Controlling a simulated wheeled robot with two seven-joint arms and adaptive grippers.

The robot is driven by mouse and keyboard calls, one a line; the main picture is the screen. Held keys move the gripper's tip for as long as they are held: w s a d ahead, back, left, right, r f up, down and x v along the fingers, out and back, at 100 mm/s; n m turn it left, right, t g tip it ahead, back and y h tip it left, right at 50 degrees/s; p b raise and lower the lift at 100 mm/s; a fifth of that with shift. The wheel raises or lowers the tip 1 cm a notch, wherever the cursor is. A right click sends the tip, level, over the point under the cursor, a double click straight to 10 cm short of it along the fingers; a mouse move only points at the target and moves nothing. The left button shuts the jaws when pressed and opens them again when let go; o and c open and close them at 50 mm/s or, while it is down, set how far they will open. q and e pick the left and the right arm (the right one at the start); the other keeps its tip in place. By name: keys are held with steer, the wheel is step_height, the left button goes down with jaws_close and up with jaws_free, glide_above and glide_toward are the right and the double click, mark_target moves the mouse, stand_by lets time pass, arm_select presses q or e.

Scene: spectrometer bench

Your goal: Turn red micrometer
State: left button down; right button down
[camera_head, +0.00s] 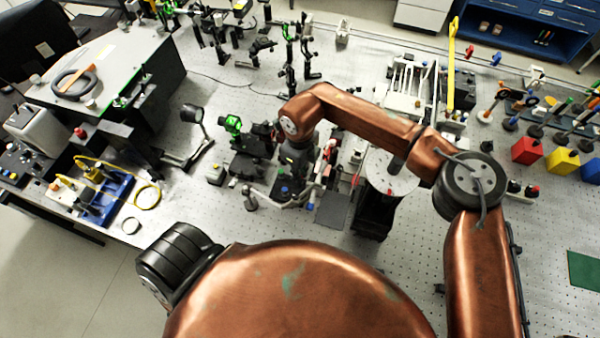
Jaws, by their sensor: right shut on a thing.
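My right arm reaches in from the lower right and bends down over the optical bench. My right gripper (288,183) is dark, points down and sits among small optical mounts near the middle of the bench. It is shut on what seems to be the red micrometer, but the hold is small and mostly hidden by the wrist and gripper, so the micrometer's turn cannot be read. A blue round knob shows close by the fingers. My left gripper is not in view; only a copper link and dark joint of mine show at the bottom.
Optical mounts (232,125) stand close left of the gripper. A round grey plate (390,172) on a black post stands to its right. A large grey box (110,65) is at the left. Red (527,150), yellow (562,160) and blue blocks stand far right.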

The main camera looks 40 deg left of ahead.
steer(key=c, duration=1.9)
jaws_free()
step_height(320, 180, up, 12)
